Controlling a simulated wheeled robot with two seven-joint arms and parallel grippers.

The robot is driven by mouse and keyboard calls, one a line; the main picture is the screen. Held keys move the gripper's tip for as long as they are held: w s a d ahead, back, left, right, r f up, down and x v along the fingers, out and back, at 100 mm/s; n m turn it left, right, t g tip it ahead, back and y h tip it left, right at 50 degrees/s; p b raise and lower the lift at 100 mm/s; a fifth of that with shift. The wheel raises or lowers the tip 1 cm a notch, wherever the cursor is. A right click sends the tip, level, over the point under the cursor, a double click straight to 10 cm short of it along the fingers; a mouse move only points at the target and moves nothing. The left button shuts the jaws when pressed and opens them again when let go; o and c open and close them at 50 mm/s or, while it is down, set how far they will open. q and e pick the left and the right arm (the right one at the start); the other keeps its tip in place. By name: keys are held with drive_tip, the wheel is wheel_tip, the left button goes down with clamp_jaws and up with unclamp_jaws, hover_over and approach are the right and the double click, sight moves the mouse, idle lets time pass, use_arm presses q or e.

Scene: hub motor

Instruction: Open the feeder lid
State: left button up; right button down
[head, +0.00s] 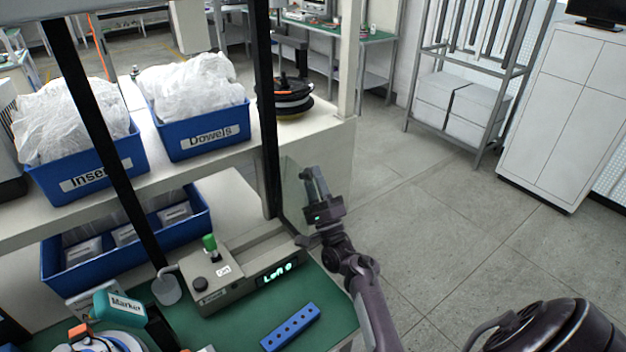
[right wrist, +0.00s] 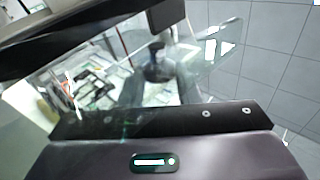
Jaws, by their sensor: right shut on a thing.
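The feeder lid (head: 292,196) looks like a clear panel. It stands tilted up beside the black post, at the right end of the grey-white bench unit. My right gripper (head: 312,178) is at the panel's right edge and is shut on it. In the right wrist view, a clear sheet (right wrist: 130,80) with faint reflections fills the space in front of the gripper. The exact contact of the fingertips is hard to see. My left gripper is not in view.
A grey control box (head: 225,275) with a green-topped lever and a lit display stands below the lid. A blue block with holes (head: 290,327) lies on the green mat. Blue bins (head: 205,134) and black posts stand left. Open floor (head: 450,230) lies right.

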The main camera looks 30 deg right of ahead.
drive_tip(key=c, duration=1.1)
unclamp_jaws()
drive_tip(key=shift+o, duration=0.2)
drive_tip(key=shift+f, duration=0.1)
drive_tip(key=s+a+f+p, duration=0.2)
drive_tip(key=s+p, duration=0.3)
drive_tip(key=s, duration=1)
drive_tip(key=shift+s+f, duration=0.25)
drive_tip(key=shift+f, duration=0.45)
drive_tip(key=shift+a, duration=0.1)
